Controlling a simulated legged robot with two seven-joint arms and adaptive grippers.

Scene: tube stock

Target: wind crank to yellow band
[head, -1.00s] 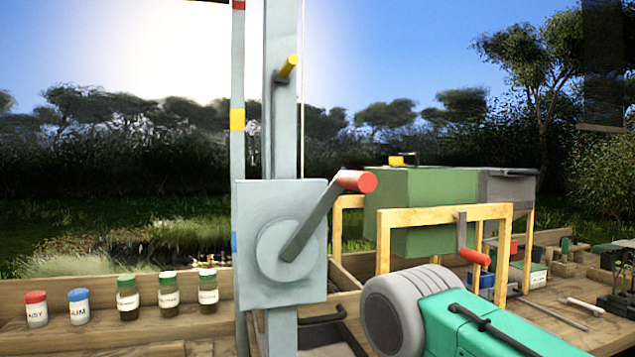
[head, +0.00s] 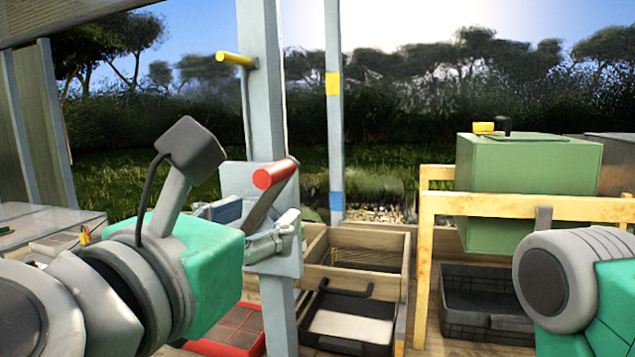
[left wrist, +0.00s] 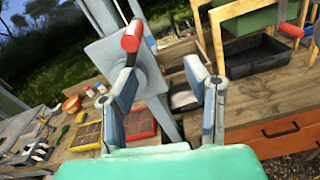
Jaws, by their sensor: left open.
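The crank has a red grip (head: 275,173) on a grey arm, in front of a grey plate (head: 237,177) on an upright post. The red grip also shows in the left wrist view (left wrist: 132,37). A yellow band (head: 333,83) is on a thin upright pole behind, right of the post, above a blue band (head: 336,200). My left gripper (head: 255,218) is open, with its fingers apart just below the red grip. In the left wrist view the red grip lies above the left finger; whether they touch I cannot tell. My right gripper is not in view.
A yellow peg (head: 235,59) sticks out high on the post. Wooden trays (head: 355,245) stand behind it. A green box (head: 528,175) sits by a wooden frame (head: 428,270) at right. A red tray (head: 228,330) lies low in front.

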